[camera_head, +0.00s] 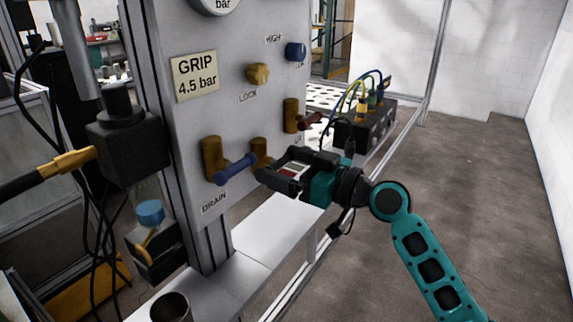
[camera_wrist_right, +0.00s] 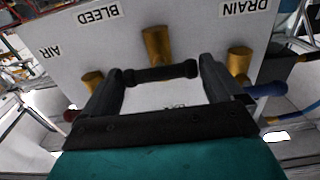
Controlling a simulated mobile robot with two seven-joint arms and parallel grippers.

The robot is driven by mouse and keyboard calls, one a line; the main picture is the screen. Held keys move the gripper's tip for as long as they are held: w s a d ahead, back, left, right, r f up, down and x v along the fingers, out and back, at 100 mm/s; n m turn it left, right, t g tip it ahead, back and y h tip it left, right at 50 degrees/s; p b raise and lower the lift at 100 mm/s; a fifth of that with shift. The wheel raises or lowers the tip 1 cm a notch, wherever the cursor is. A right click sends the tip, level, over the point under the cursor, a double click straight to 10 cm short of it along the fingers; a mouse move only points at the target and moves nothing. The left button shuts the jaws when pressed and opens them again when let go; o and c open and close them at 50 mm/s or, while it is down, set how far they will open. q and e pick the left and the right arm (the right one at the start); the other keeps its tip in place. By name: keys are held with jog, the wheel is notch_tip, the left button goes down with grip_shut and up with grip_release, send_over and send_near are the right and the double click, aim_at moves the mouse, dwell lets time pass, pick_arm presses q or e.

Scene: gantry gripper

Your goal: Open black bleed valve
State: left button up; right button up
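The black bleed valve is a brass body (camera_wrist_right: 157,46) with a black bar handle (camera_wrist_right: 160,73), under the upside-down BLEED label in the right wrist view. In the head view its brass body (camera_head: 259,150) shows on the panel, its handle mostly hidden by my gripper. My right gripper (camera_head: 279,165) is open at the panel. In the wrist view its two fingers (camera_wrist_right: 160,68) stand on either side of the black handle, near its ends. Whether they touch it I cannot tell. My left gripper is in neither view.
The blue-handled drain valve (camera_head: 236,168) is close to the left of my gripper. Black box with cables (camera_head: 362,130) stands behind. A white ledge (camera_head: 265,235) runs below; a metal cup (camera_head: 171,306) stands front left.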

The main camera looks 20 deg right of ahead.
jog(key=c, duration=0.5)
jog(key=shift+c, duration=0.2)
